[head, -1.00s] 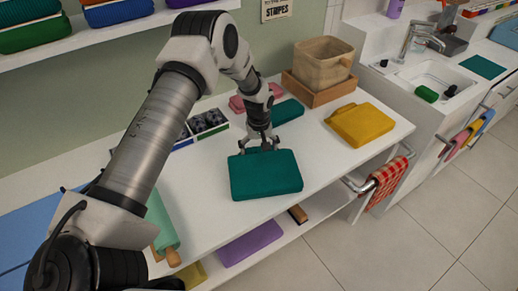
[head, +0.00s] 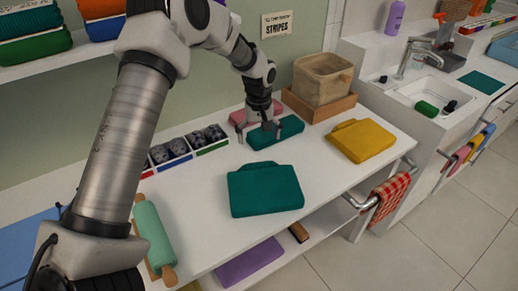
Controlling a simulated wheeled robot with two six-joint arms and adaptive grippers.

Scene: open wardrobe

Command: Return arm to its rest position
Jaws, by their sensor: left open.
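My left arm comes in from the left, and its gripper (head: 260,132) is open, pointing down. It is over or just in front of the smaller teal folded cloth (head: 289,127) at the back of the white counter; I cannot tell whether it touches it. A larger teal folded garment (head: 265,190) lies flat in the middle of the counter, clear of the gripper. A pink folded cloth (head: 236,116) is partly hidden behind the gripper. My right gripper is not in view.
A yellow folded garment (head: 362,141) and a beige bin (head: 321,79) on a wooden tray are at the right. A divided box (head: 175,149) and a green roller (head: 152,238) are at the left. Shelves with folded cloth are above and below.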

